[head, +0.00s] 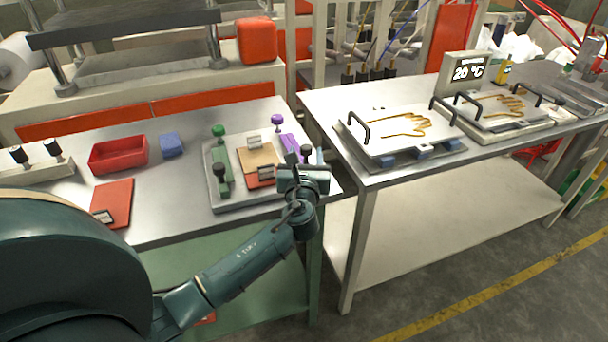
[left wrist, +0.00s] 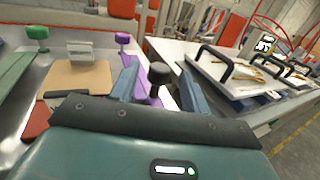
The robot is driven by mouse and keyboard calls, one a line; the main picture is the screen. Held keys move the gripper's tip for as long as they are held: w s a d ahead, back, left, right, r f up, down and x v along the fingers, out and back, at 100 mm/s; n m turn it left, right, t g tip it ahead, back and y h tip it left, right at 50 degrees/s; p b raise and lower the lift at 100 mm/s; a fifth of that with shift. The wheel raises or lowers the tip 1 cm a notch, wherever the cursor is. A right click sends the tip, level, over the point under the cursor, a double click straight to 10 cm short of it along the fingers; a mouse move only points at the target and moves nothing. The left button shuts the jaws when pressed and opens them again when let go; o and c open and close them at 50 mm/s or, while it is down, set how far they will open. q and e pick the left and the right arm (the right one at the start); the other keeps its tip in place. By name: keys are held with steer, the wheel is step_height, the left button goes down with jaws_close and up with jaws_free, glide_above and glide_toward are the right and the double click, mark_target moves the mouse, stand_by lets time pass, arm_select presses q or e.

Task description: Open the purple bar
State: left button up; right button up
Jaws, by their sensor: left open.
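The purple bar (head: 289,143) lies along the right side of the grey fixture plate (head: 219,195), with a purple knob (head: 278,118) at its far end. It also shows in the left wrist view (left wrist: 132,61). A black knob (left wrist: 158,74) stands upright near its close end. My left gripper (head: 306,158) is over that near end. In the left wrist view its blue-grey fingers (left wrist: 160,88) are apart, one on each side of the black knob. I cannot tell whether they touch it. Part of the bar is hidden by the gripper. My right gripper is not in view.
A green bar (head: 221,165) with green and black knobs lies on the plate's left side. A tan sheet (head: 257,158) lies between the bars. A red tray (head: 118,155) and blue block (head: 171,145) are left. A second table (head: 375,178) holds glove plates, across a narrow gap.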

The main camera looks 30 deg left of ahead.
arm_select(q)
steer(key=v, duration=1)
steer(key=shift+w, duration=0.1)
steer(key=s+d+f+n+g+h+p, duration=0.1)
steer(key=s+d+f+n+g+h, duration=0.1)
steer(key=s+d+f+n+h, duration=0.35)
steer(key=s+d+f+n+g+h, duration=0.2)
steer(key=s+f+n, duration=0.2)
steer(key=f+n, duration=0.35)
steer(key=s+d+f+n+h, duration=0.1)
steer(key=s+d+n+h, duration=0.1)
steer(key=s+n, duration=0.2)
steer(key=s+d+f+n+g+h, duration=0.1)
steer(key=s+n, duration=0.4)
steer(key=n, duration=0.5)
steer(key=shift+s+d+f+n+h+p, duration=0.15)
steer(key=shift+d+f+n+h+p, duration=0.25)
steer(key=shift+d, duration=0.45)
steer(key=shift+s+a, duration=0.1)
